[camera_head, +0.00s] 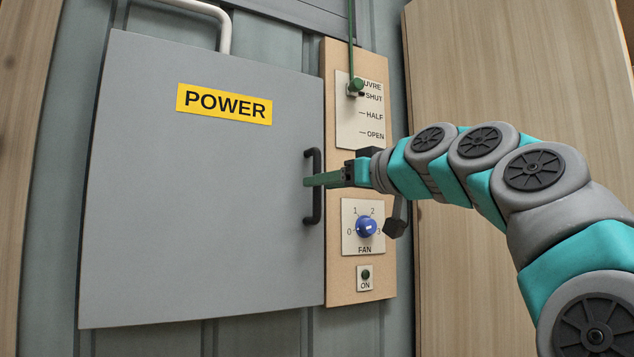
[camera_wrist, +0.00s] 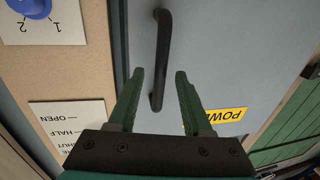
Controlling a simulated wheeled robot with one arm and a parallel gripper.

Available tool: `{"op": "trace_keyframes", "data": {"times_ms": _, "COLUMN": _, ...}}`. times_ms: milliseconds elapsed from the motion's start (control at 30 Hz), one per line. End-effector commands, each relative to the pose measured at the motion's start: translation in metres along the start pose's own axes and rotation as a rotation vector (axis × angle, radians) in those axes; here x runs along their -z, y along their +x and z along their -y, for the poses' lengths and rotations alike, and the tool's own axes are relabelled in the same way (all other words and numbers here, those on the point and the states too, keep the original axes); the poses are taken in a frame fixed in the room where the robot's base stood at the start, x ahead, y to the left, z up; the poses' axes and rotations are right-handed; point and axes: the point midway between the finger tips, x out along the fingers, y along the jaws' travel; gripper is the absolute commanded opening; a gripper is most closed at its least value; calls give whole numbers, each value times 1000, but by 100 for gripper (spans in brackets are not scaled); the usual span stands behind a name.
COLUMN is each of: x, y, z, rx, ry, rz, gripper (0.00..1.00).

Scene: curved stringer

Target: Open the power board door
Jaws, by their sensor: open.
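The grey power board door (camera_head: 200,190) carries a yellow POWER label (camera_head: 224,104) and looks closed. Its black upright bar handle (camera_head: 318,210) is near the door's right edge. My gripper (camera_head: 308,181) reaches in from the right at the handle's middle. In the wrist view, which is turned over, the green fingers of my gripper (camera_wrist: 160,72) are spread apart, with the handle (camera_wrist: 163,40) between them. Gaps show on both sides of the bar. I cannot tell how deep the bar sits between the fingers.
A wooden control strip right of the door holds a lever plate (camera_head: 350,125) with a green cord, a blue fan knob (camera_head: 367,226) and an ON button (camera_head: 365,275). A dark hexagonal knob (camera_head: 395,228) shows below my wrist. A tall wooden panel (camera_head: 520,90) stands at right.

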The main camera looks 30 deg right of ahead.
Motion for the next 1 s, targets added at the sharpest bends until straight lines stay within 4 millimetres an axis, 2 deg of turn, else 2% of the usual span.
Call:
{"op": "trace_keyframes", "data": {"times_ms": 100, "x": -1, "y": 18, "z": 0, "rx": 2, "ry": 0, "rz": 4, "gripper": 50}}
{"op": "trace_keyframes", "data": {"times_ms": 200, "x": -1, "y": 25, "z": 1, "rx": 2, "ry": 0, "rz": 4, "gripper": 50}}
{"op": "trace_keyframes", "data": {"times_ms": 467, "x": -1, "y": 26, "z": 1, "rx": 2, "ry": 0, "rz": 2, "gripper": 48}}
{"op": "trace_keyframes", "data": {"times_ms": 900, "x": -1, "y": 26, "z": 1, "rx": 2, "ry": 0, "rz": 2, "gripper": 0}}
{"op": "trace_keyframes", "data": {"times_ms": 1000, "x": -1, "y": 26, "z": 1, "rx": 2, "ry": 0, "rz": 2, "gripper": 0}}
